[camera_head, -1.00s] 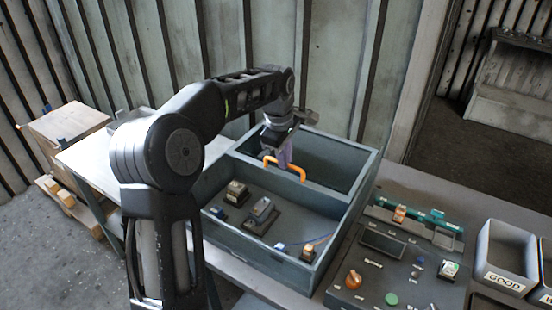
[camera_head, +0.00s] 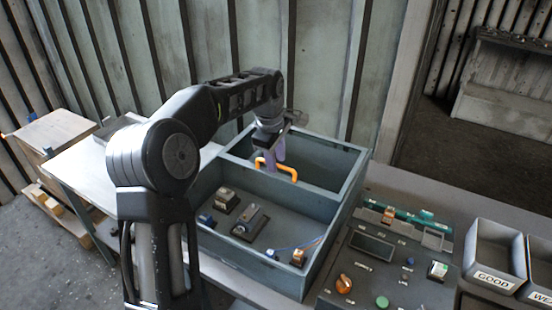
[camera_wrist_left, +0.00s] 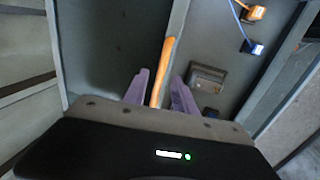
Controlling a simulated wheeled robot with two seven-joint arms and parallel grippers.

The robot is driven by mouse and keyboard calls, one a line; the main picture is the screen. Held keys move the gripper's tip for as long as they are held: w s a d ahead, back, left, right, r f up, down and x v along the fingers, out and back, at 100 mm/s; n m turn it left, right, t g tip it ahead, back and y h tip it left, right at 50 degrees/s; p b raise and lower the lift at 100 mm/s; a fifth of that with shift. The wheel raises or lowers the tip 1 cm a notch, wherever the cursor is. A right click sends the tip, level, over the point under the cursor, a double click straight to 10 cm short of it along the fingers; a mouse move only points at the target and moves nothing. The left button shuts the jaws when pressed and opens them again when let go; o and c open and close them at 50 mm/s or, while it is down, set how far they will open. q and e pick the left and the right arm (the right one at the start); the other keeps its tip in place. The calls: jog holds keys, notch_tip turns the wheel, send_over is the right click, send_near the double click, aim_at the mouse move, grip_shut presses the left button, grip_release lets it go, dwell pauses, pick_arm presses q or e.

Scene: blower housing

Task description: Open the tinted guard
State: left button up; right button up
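The tinted guard (camera_head: 312,158) is a dark see-through panel over the far compartment of a grey-blue box. It lies flat and closed, and shows as a dark panel in the left wrist view (camera_wrist_left: 105,50). Its orange handle (camera_head: 291,174) stands on the side towards the near compartment. My left gripper (camera_head: 269,160) is down at the handle with its purple fingers spread. In the left wrist view the handle (camera_wrist_left: 167,55) runs between the two fingertips (camera_wrist_left: 160,76), with a visible gap on both sides. My right gripper is not in view.
The box's near compartment holds small modules (camera_head: 250,222) and a blue wire. A control panel (camera_head: 390,262) with knobs and buttons stands to the right, then grey bins (camera_head: 492,262). A wooden crate (camera_head: 62,135) stands on the left. The wall is close behind the box.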

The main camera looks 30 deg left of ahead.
pick_arm(q)
notch_tip(320, 180, up, 8)
jog(key=s+b, duration=0.1)
jog(key=shift+s+f, duration=0.15)
jog(key=shift+s, duration=0.1)
dwell(0.5)
